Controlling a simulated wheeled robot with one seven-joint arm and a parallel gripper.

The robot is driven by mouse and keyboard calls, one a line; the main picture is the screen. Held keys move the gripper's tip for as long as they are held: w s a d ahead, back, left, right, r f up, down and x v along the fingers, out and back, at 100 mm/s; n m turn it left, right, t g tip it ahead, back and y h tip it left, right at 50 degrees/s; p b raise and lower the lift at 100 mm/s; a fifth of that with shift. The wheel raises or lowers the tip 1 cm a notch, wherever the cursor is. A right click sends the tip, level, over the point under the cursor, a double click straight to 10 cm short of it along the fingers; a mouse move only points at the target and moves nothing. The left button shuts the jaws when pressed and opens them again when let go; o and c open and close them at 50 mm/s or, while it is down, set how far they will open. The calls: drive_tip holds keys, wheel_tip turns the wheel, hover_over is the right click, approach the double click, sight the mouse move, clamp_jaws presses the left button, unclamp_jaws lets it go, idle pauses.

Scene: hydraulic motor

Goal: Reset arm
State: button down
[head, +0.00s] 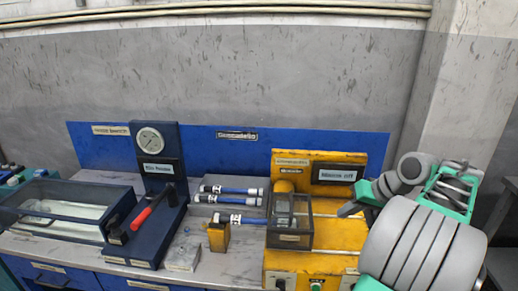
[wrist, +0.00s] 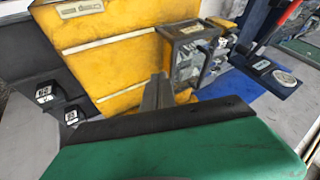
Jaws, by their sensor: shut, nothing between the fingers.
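My arm reaches in from the right of the head view, grey and green. My gripper (head: 350,209) is at its left end, in front of the yellow machine (head: 342,237) and right of its clear-sided box (head: 290,222). In the wrist view the fingers of my gripper (wrist: 157,92) are together with nothing between them. The yellow machine (wrist: 122,62) and the clear-sided box (wrist: 190,55) lie beyond them there. I cannot tell how far the fingertips are from the machine.
A dark blue gauge stand (head: 160,170) with a red-handled lever (head: 150,205) stands left of centre. Several blue-and-white cylinders (head: 235,190) lie on the bench between it and the machine. A glass-topped case (head: 65,210) is at the left. A blue panel (head: 220,147) runs behind.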

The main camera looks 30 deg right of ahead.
drive_tip(key=w+a+n+g, duration=0.1)
drive_tip(key=w+a, duration=0.3)
drive_tip(key=a, duration=0.6)
drive_tip(key=w+a+n+g, duration=0.1)
drive_tip(key=w+a, duration=0.2)
drive_tip(key=a, duration=0.7)
drive_tip(key=s+a+f+n+h, duration=0.1)
drive_tip(key=s+a+f, duration=0.2)
drive_tip(key=s+a, duration=0.2)
drive_tip(key=s+a+f+n+g+h, duration=0.1)
drive_tip(key=s+a, duration=0.4)
drive_tip(key=a, duration=0.5)
wheel_tip(320, 180, down, 2)
drive_tip(key=shift+s+a+f+n, duration=0.25)
drive_tip(key=shift+a+n, duration=0.1)
drive_tip(key=shift+n, duration=0.35)
drive_tip(key=shift+d, duration=0.1)
